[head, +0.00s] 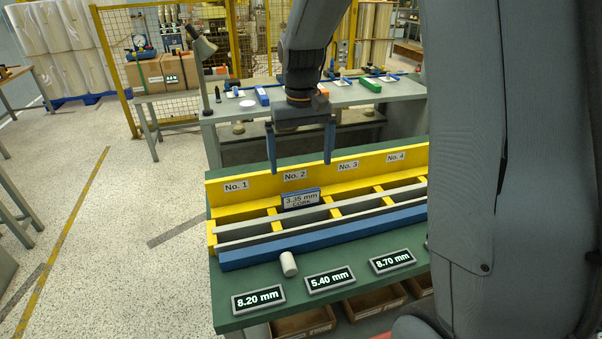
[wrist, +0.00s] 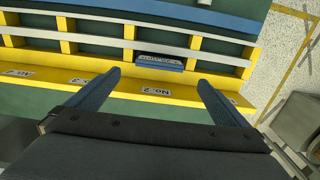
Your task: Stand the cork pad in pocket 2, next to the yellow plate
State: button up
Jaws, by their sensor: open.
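The cork pad (head: 301,198), a small blue block with a pale label reading "3.35 mm CORK", stands in pocket 2 of the yellow rack (head: 240,201), below the "No. 2" label. It also shows in the wrist view (wrist: 160,62), between two yellow dividers. It looks roughly upright, near the yellow back wall; whether it touches that wall is unclear. Its lower part is hidden in the pocket. My gripper (head: 300,167) is open and empty above the pad, its blue fingers apart on either side. In the wrist view (wrist: 159,77) the fingertips stop short of the pad.
A grey rail (head: 250,231) and a blue front bar (head: 300,249) run along the rack. A white cylinder (head: 289,264) and display plates such as "5.40 mm" (head: 330,280) are on the green table in front. A grey bench (head: 225,112) with small items stands behind.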

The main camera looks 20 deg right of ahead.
jog(key=s+f, duration=0.2)
jog(key=s, duration=0.7)
jog(key=s+f, duration=0.3)
jog(key=s, duration=0.7)
jog(key=shift+t, duration=0.4)
jog(key=shift+f, duration=0.1)
jog(key=shift+c, duration=0.3)
